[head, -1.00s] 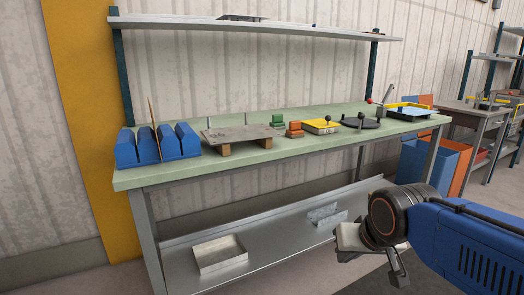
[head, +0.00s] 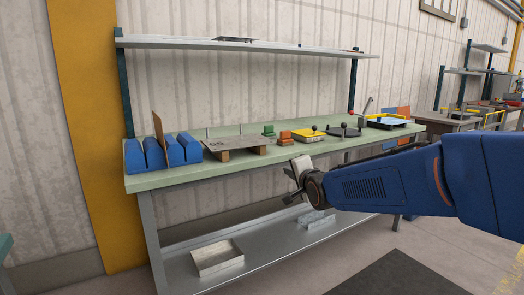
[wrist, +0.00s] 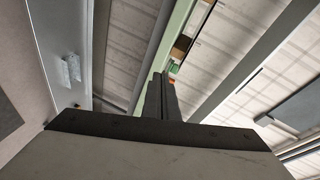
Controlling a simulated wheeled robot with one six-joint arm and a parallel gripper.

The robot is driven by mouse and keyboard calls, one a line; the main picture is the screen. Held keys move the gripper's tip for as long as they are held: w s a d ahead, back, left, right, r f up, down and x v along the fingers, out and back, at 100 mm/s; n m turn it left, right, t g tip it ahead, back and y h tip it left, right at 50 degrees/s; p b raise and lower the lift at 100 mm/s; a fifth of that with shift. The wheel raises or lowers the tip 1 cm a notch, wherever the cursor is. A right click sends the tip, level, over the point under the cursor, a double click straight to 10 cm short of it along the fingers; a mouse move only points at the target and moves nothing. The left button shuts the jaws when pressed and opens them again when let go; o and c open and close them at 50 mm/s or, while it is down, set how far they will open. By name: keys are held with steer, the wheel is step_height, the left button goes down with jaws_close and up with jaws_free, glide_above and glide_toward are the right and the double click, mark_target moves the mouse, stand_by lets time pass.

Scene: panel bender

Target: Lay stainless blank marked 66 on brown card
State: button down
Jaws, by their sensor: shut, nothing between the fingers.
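The stainless blank (head: 236,140) is a flat grey plate lying on two wooden blocks on the green bench top; its dark marking is too small to read surely. A thin brown sheet (head: 157,128), perhaps the brown card, stands upright in a slotted blue rack (head: 181,149) left of the blank. My gripper (head: 288,198) is in front of the bench, right of the blank and apart from it. In the wrist view its dark fingers (wrist: 160,98) are together and empty.
Right of the blank on the bench (head: 158,182) are green and orange blocks (head: 286,137), a yellow tray (head: 310,135), a dark round plate (head: 344,131) and a blue-topped tray (head: 386,121). An upper shelf (head: 180,42) runs above.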

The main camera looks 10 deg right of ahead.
steer(key=w+a+r+m+t, duration=0.1)
steer(key=w+r+m+t, duration=0.15)
steer(key=w, duration=0.35)
glide_toward(262, 145)
steer(key=w+d, duration=0.2)
steer(key=w, duration=0.1)
steer(key=shift+w+a+r+y, duration=0.1)
steer(key=shift+w+a+y, duration=0.3)
steer(key=shift+w+a, duration=1.05)
steer(key=shift+a, duration=0.1)
steer(key=shift+a, duration=0.1)
steer(key=shift+w+a, duration=0.55)
steer(key=shift+a, duration=0.05)
